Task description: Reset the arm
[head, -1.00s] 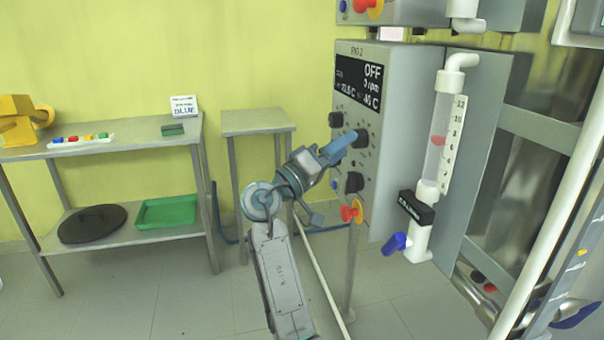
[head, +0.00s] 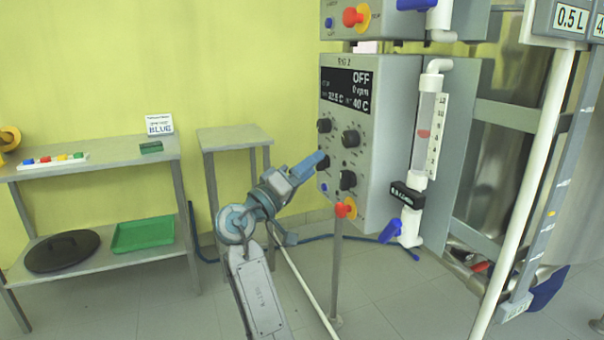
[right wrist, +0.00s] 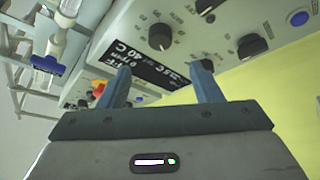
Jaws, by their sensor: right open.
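My right gripper (head: 314,163) is open, with blue fingers, in front of the lower left part of the grey control box (head: 388,140). Its fingertips overlap the lower left black knob (head: 322,167) in the head view; I cannot tell whether they touch it. In the right wrist view the two fingers (right wrist: 161,80) stand apart with nothing held between them, and the box's display (right wrist: 135,67) shows upside down behind them. The display (head: 346,92) reads OFF, 0 rpm and 40 C. My left gripper is not in view.
A red button (head: 345,208) sits low on the box. A glass flow tube (head: 424,130) with blue-handled valves stands right of it. A small bare table (head: 235,137) and a shelf table (head: 100,155) with a green tray (head: 143,236) stand left.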

